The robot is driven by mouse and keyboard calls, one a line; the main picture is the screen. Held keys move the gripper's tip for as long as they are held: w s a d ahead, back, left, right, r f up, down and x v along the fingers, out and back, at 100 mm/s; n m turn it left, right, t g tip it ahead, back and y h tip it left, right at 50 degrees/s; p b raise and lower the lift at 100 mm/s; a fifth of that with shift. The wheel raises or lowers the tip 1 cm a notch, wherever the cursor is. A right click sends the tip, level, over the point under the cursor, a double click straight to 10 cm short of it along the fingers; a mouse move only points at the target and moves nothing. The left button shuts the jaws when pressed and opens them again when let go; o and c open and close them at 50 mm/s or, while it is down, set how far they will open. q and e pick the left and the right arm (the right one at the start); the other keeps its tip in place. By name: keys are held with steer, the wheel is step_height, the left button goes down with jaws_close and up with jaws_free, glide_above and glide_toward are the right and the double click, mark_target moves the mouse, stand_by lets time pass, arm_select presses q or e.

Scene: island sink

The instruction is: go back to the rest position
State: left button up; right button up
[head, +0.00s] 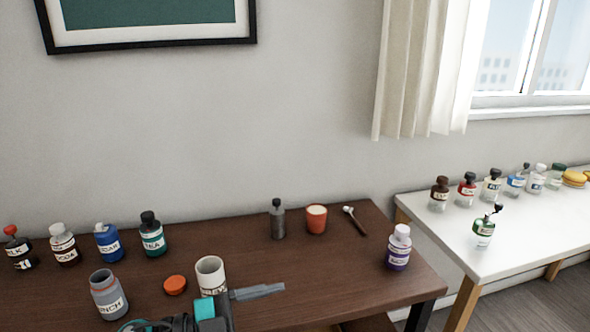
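My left gripper (276,289) is at the bottom of the head view, low over the front of the brown table (330,280). Its grey finger part points right, with teal and dark parts of my arm behind it. I see only one slim grey shape, so I cannot tell whether the fingers are apart or closed. Nothing is visibly held at its tip. It overlaps the view just below a white labelled mug (211,275); I cannot tell whether they touch. My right gripper is not in view.
A grey open jar (107,296) and an orange lid (175,285) lie near my arm. Several labelled bottles, such as the teal one (152,236), stand at left. An orange cup (316,220) and purple bottle (398,248) stand right. A white table (520,235) holds more bottles.

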arm_select(q)
steer(key=a+f+n+t+y, duration=1)
steer(key=n+t+y, duration=0.2)
steer(key=n, duration=0.4)
steer(key=s+a+f+n+g+y, duration=0.3)
steer(key=s+a+f+g+y, duration=0.1)
steer(key=s+f, duration=0.6)
step_height(320, 180, down, 2)
steer(key=shift+f+g, duration=0.15)
steer(key=shift+g, duration=0.55)
